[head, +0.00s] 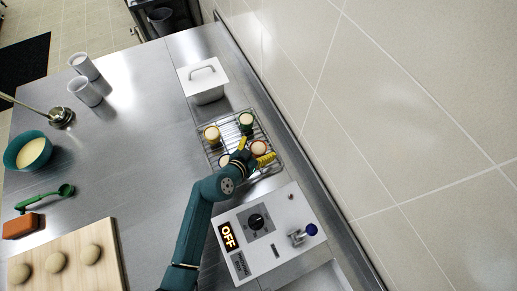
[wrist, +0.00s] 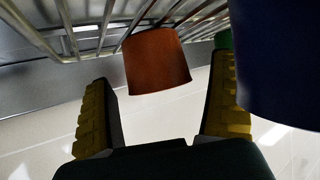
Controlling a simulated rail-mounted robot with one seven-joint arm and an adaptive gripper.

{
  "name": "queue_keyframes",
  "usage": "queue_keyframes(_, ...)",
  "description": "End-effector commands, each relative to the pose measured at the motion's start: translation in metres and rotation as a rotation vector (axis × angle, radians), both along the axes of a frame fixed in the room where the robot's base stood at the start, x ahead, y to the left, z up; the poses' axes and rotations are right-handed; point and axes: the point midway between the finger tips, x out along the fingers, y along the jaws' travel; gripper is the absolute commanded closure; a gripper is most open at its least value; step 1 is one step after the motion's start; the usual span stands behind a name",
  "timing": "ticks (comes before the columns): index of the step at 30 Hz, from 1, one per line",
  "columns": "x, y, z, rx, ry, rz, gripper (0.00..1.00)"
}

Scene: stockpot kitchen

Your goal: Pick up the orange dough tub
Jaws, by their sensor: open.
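The orange dough tub (wrist: 157,62) shows in the wrist view, which is upside down, standing on the wire rack. It lies between and beyond the two yellow-padded fingers of my gripper (wrist: 160,80). The fingers are open, with visible gaps on both sides of the tub. In the head view, the orange tub (head: 258,148) with its pale dough top is on the rack at my gripper (head: 253,151); its lower part is mostly hidden. A dark blue tub (wrist: 280,65) is close beside one finger in the wrist view, and a green tub (wrist: 224,40) is partly hidden behind.
The wire rack (head: 231,121) also holds a yellow tub (head: 212,134). A white lidded box (head: 205,82) stands behind it. A control box (head: 262,222) reading OFF, with a knob and lever, is in front. The tiled wall (head: 340,120) rises at the right.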

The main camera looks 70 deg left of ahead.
Motion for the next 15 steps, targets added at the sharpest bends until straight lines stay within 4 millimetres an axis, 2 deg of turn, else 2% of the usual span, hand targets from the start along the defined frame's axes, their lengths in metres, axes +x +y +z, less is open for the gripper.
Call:
queue_keyframes(7,0.0026,0.0018,-0.0023,-0.001,0.001,0.0,0.07)
queue_keyframes(15,0.0024,0.0017,-0.0022,-0.001,0.001,0.0,0.58)
